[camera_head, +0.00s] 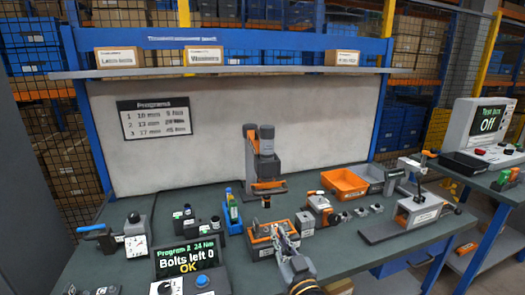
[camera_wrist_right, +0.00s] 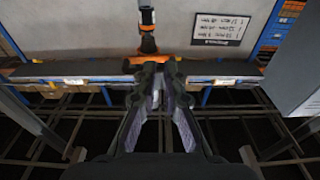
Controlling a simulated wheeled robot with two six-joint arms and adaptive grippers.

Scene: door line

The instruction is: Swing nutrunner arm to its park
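The nutrunner arm (camera_head: 252,155) is an orange and grey jointed arm on an upright grey post at the middle back of the bench. In the right wrist view, which is upside down, its orange joint (camera_wrist_right: 148,46) lies behind my fingertips. My right gripper (camera_head: 283,240) is over the front middle of the bench, in front of the post and apart from it. It also shows in the right wrist view (camera_wrist_right: 160,72), where its fingers stand a little apart with nothing clearly held. My left gripper is not seen.
The bench display (camera_head: 187,258) reads "Bolts left 0 OK". A fixture (camera_head: 268,238) stands beside my right gripper. An orange bin (camera_head: 344,183) and a clamp stand (camera_head: 415,210) are to the right. A shelf (camera_head: 220,71) crosses above. A screen (camera_head: 488,118) at right reads "Off".

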